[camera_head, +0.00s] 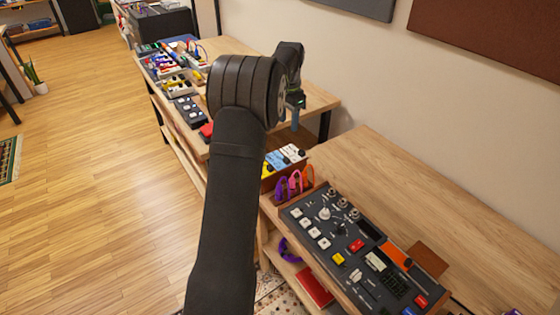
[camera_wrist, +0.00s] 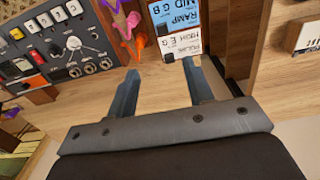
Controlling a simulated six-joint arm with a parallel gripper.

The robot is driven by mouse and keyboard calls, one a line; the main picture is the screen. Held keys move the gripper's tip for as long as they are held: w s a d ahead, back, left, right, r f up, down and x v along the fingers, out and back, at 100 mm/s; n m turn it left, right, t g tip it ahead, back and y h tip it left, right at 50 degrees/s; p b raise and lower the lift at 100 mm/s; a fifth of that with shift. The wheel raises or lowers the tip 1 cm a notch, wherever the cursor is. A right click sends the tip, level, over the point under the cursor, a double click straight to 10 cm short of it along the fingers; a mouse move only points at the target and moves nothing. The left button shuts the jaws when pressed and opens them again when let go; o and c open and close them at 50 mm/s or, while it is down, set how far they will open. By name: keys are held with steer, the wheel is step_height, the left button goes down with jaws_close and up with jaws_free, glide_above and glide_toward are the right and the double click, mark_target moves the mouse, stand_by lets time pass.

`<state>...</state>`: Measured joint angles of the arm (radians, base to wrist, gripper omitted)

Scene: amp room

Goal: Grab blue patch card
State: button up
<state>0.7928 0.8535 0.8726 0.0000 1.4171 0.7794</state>
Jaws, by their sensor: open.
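The blue patch card (camera_head: 276,160) stands in a row of cards in a wooden holder at the table's near left edge in the head view. In the wrist view the blue card (camera_wrist: 178,14) shows at the top, with printed lettering on it. A white card (camera_wrist: 183,44) lies between it and my fingers in that picture. My gripper (camera_wrist: 160,70) is open and empty, its two fingertips pointing toward the cards and short of the blue card. In the head view my gripper (camera_head: 295,117) hangs above the card holder.
Purple, pink and orange cables (camera_head: 294,184) hang beside the cards. A dark control panel (camera_head: 352,248) with knobs and buttons lies on the table to the right. Bare wood (camera_head: 400,185) lies behind it.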

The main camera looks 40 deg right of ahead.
glide_above(287, 158)
steer(key=f, duration=1.1)
steer(key=shift+s, duration=0.2)
steer(key=f, duration=0.5)
steer(key=shift+w, duration=0.2)
steer(key=shift+c, duration=0.5)
jaws_close()
